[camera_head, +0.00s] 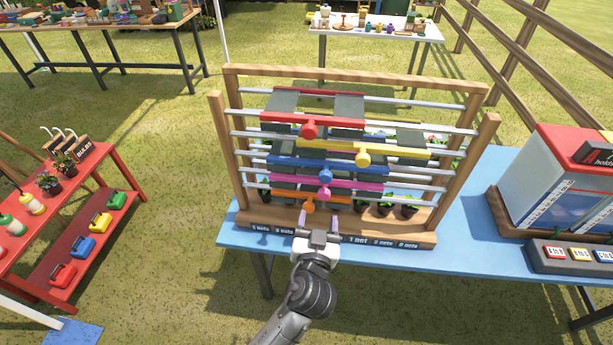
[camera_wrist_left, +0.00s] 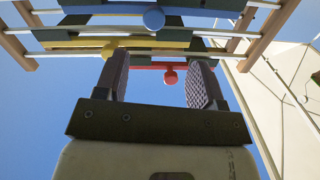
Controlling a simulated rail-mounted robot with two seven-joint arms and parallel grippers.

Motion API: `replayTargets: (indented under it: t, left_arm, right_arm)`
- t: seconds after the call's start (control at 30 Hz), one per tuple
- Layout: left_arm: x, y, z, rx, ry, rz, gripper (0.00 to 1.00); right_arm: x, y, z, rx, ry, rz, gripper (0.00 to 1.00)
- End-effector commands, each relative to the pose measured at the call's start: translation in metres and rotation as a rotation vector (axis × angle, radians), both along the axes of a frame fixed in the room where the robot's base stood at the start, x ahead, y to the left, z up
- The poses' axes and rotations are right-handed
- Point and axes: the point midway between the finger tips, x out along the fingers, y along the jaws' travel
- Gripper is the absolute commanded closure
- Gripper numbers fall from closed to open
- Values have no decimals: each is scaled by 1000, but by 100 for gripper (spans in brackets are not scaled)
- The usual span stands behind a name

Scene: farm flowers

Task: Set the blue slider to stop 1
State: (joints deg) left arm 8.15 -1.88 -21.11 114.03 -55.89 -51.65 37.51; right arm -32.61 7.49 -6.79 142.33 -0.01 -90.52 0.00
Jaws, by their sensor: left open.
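The blue slider (camera_head: 345,170) is a flat blue bar on a pair of metal rails in a wooden frame (camera_head: 355,75). Its round blue knob (camera_head: 325,176) faces me, just above a pink knob (camera_head: 324,193). In the left wrist view the blue knob (camera_wrist_left: 154,18) is at the top, ahead of the fingers. My left gripper (camera_head: 317,224) is open and empty in front of the frame's lower part, below the blue knob and close to the orange knob (camera_head: 309,206). Its fingers (camera_wrist_left: 160,82) stand wide apart in the wrist view. My right gripper is not in view.
Red (camera_head: 309,131), yellow (camera_head: 363,159), pink and orange sliders share the frame. The base strip carries net labels, including "1 net" (camera_head: 358,239); my gripper hides some. Potted plants (camera_head: 384,208) stand inside. A red-white box (camera_head: 560,170) stands right on the blue table (camera_head: 465,255).

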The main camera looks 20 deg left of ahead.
Motion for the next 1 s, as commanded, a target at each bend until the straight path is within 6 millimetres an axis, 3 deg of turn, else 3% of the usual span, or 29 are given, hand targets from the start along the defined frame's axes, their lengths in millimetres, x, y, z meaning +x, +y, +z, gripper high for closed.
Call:
replayTargets:
  t: [0.23, 0.37, 0.8, 1.0]
  left_arm:
    - [5, -3, 5, -113, -70, -28, 37]
    - [19, 1, 5, -120, -72, -28, 37]
    - [94, 26, 5, -119, -70, -25, 37]
    - [118, 33, 5, -120, -69, -26, 37]
  right_arm:
    - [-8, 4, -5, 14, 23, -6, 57]
    - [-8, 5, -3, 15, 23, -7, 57]
    - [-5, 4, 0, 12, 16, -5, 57]
    - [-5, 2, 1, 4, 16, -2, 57]
